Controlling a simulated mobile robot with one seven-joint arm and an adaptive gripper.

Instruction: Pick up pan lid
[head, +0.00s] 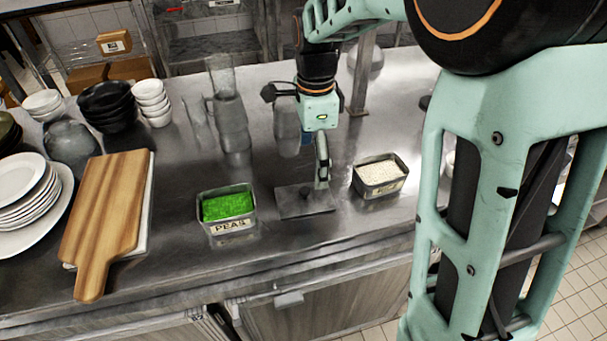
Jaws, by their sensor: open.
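The pan lid (301,208) is a flat, rectangular grey metal plate lying on the steel counter (180,235). It sits between a pan of green peas (231,227) on its left and a pan of white grains (381,188) on its right. A small raised part shows near its middle. My gripper (321,178) points down over the right half of the lid, with its fingertips close to it. It is open, seen nearly edge-on. I cannot tell whether the fingers touch the lid, and they hide part of it.
A wooden cutting board (103,212) and stacked white plates (25,185) are at left. Stacked bowls (107,103) and clear glass jugs (229,113) stand farther back. A metal post (361,75) rises behind my gripper. The counter's front edge is close to both pans.

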